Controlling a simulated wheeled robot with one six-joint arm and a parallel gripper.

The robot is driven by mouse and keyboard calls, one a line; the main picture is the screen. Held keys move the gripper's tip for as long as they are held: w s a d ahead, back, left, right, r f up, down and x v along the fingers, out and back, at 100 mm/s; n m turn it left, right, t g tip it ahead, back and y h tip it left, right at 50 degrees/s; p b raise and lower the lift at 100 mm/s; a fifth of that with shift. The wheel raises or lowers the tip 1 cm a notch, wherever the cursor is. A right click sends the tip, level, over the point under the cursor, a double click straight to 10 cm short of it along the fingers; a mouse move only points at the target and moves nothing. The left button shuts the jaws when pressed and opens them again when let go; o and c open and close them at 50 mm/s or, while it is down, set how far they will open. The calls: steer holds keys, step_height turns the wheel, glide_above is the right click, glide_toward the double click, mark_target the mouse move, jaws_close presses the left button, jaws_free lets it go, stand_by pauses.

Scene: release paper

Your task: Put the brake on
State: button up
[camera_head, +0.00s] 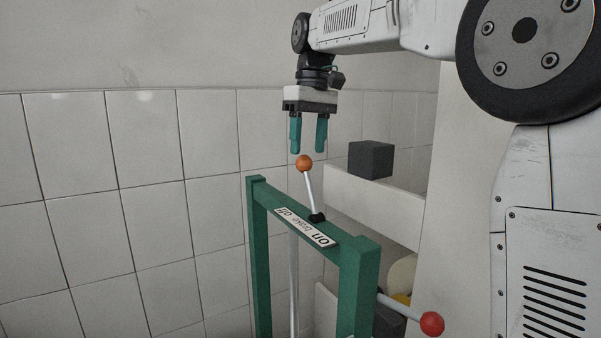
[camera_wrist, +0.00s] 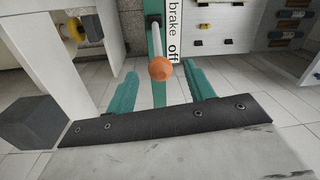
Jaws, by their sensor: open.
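The brake lever (camera_head: 309,191) is a thin metal rod with an orange ball knob (camera_head: 304,162). It rises from a black pivot on top of a green frame (camera_head: 258,240) and leans left, toward the "off" end of the label. The label plate (camera_head: 306,227) reads "on brake off", upside down in the head view. My gripper (camera_head: 308,150) points down just above the knob, its teal fingers open and empty. In the wrist view, the knob (camera_wrist: 160,69) appears between the fingers, apart from both; "brake off" is readable and the "on" end is out of frame.
A second rod with a red ball knob (camera_head: 432,324) sticks out at the frame's lower right. A dark cube (camera_head: 370,160) sits on a white ledge (camera_head: 375,205) behind the frame. A tiled wall (camera_head: 150,145) stands at the left and back. Space left of the frame is clear.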

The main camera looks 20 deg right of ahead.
mark_target(307, 167)
steer(key=shift+w+f, duration=0.15)
steer(key=shift+f, duration=0.2)
steer(key=f, duration=0.7)
steer(key=shift+a, duration=0.25)
steer(key=shift+d, duration=0.1)
jaws_close()
